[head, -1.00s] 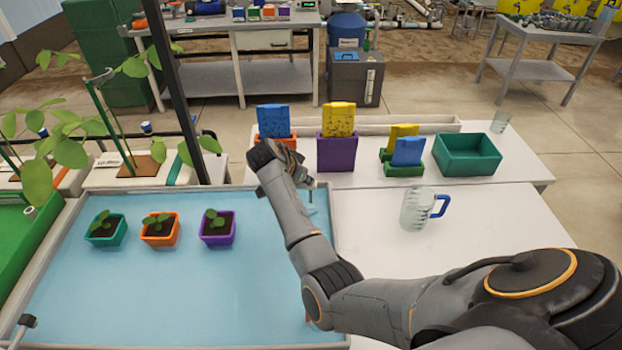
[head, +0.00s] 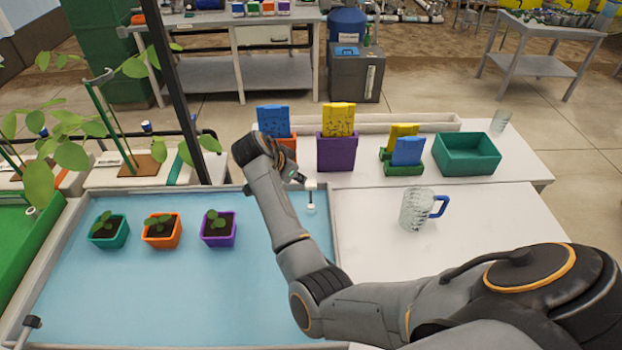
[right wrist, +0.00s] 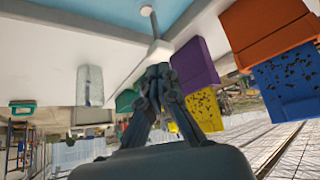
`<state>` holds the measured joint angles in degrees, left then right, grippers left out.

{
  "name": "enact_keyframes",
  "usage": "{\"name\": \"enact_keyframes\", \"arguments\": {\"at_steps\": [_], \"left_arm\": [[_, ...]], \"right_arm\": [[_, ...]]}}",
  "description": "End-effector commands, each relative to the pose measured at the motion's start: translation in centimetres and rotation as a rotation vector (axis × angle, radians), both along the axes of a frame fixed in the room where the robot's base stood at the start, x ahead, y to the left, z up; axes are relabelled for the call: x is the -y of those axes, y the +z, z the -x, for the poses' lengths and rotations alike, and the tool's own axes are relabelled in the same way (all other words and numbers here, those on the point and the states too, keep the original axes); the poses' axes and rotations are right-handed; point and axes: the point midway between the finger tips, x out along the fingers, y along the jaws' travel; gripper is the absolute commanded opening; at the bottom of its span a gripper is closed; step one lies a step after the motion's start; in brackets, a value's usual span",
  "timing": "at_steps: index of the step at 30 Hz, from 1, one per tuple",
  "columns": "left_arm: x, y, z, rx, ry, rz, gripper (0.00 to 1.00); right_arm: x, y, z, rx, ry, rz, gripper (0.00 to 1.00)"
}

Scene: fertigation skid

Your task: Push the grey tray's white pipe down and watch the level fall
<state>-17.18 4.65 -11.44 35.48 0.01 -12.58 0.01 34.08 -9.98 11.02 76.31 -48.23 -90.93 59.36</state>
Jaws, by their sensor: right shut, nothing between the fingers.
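The grey tray (head: 48,262) holds a wide sheet of blue water. Its white pipe (head: 311,197) stands upright near the tray's back right corner, with its top above the water. My right gripper (head: 300,178) is shut and empty, just up and left of the pipe's top in the head view. In the right wrist view the pipe (right wrist: 154,27) shows just beyond the shut fingertips (right wrist: 160,70); I cannot tell whether they touch it. My left gripper is not in view.
Seedlings in teal (head: 109,232), orange (head: 161,232) and purple (head: 218,230) pots stand in the tray. A glass jug (head: 416,210) with a blue handle stands on the white table. Packet holders and a teal bin (head: 468,154) stand behind.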

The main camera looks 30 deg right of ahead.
Motion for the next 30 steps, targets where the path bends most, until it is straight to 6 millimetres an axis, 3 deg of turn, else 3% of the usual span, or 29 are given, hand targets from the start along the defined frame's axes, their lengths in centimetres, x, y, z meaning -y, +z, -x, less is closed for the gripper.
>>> {"name": "enact_keyframes", "arguments": {"at_steps": [3,9,30], "left_arm": [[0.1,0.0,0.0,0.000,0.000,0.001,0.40],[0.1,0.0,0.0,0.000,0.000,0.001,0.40],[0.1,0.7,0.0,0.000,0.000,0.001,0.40]], "right_arm": [[-0.1,2.4,-0.1,0.002,0.000,-0.001,0.00],[-0.2,4.5,0.0,-0.003,0.000,-0.001,0.00],[-0.2,5.6,0.0,-0.003,0.000,-0.001,0.00]]}}
